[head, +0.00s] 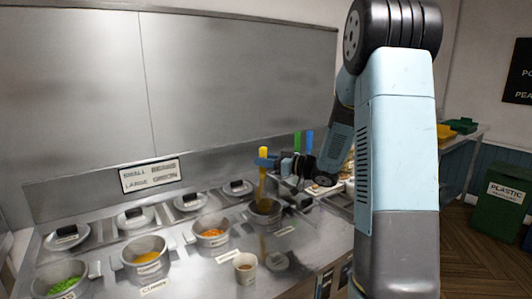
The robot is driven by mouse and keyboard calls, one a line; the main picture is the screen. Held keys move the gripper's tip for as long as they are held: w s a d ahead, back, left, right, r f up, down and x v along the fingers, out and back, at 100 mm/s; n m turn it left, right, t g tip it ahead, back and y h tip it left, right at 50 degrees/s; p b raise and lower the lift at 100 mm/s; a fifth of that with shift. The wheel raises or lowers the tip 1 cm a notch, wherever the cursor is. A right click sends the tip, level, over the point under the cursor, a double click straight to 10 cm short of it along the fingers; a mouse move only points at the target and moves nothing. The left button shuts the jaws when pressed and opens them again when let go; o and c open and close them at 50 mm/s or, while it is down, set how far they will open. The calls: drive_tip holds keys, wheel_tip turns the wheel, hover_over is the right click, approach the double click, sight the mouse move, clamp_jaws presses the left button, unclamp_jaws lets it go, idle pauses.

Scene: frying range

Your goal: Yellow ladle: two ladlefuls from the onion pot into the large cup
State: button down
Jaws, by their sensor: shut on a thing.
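My gripper (270,161) is shut on the upright handle of the yellow ladle (262,187). The ladle's lower end reaches down to the rightmost pot (277,215), and its bowl is hidden there. The pot's contents look dark, and its label is too small to read, so I cannot tell for certain that it is the onion pot.
Pots of green peas (64,287), yellow food (147,261) and orange food (211,240) stand left. Lids (136,217) lie behind. A sign (150,175) reads small beans, large onion. Green (297,141) and blue (309,141) handles rise behind my gripper. A green bin (498,208) stands right.

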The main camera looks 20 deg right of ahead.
sight(266, 148)
drive_tip(key=shift+f, duration=4.9)
drive_tip(key=shift+r, duration=0.1)
drive_tip(key=shift+r, duration=7.6)
